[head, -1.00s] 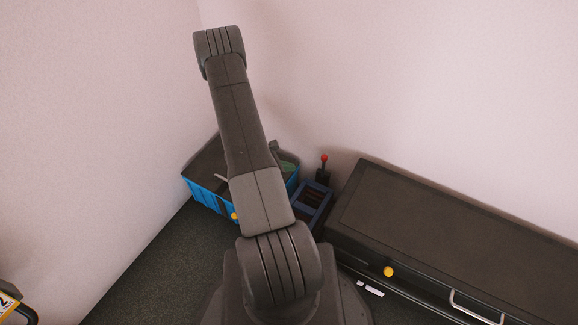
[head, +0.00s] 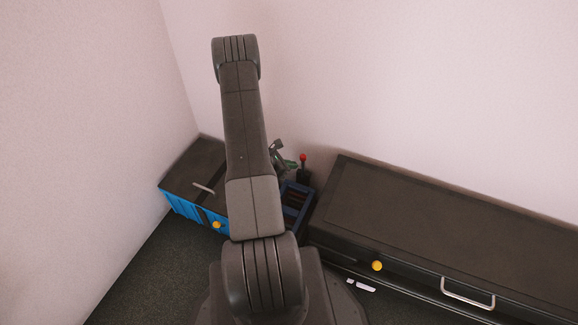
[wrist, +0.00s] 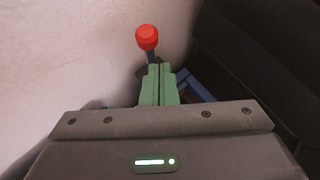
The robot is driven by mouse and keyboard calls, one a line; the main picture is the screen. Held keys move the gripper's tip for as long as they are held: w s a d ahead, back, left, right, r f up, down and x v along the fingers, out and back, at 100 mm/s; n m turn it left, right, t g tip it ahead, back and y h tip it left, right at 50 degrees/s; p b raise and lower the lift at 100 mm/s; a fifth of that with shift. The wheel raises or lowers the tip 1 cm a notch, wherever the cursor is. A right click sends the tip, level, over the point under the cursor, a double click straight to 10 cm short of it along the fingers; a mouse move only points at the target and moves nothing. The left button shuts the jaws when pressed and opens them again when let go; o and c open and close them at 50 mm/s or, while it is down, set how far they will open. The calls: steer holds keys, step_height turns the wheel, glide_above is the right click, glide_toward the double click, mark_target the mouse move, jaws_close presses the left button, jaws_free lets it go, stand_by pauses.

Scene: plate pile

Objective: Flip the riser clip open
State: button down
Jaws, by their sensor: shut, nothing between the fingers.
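A short upright lever with a red knob (head: 303,157) stands on a dark base behind the blue slotted frame (head: 296,198). I cannot tell for sure whether this lever is the riser clip. In the wrist view the red knob (wrist: 147,37) shows just beyond my fingertips, with a blue part of the frame (wrist: 195,88) at their right. My gripper (wrist: 158,82) has green fingers pressed together with nothing between them. In the head view my gripper (head: 287,163) shows partly behind my arm, just left of the red knob. I cannot tell whether it touches the lever.
A blue-sided box (head: 185,207) with a dark top, a pale handle and a yellow knob (head: 217,225) stands at the left. A long dark cabinet (head: 440,215) with a yellow knob (head: 377,266) and a metal handle (head: 467,293) stands at the right. Walls close the corner behind.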

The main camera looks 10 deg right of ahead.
steer(key=shift+w+d+r+b, duration=0.1)
steer(key=shift+w+d+b, duration=0.25)
steer(key=shift+w+b, duration=0.3)
steer(key=shift+w+d+r+b, duration=0.35)
steer(key=shift+w+r, duration=0.1)
steer(key=shift+w, duration=0.05)
steer(key=shift+f, duration=0.1)
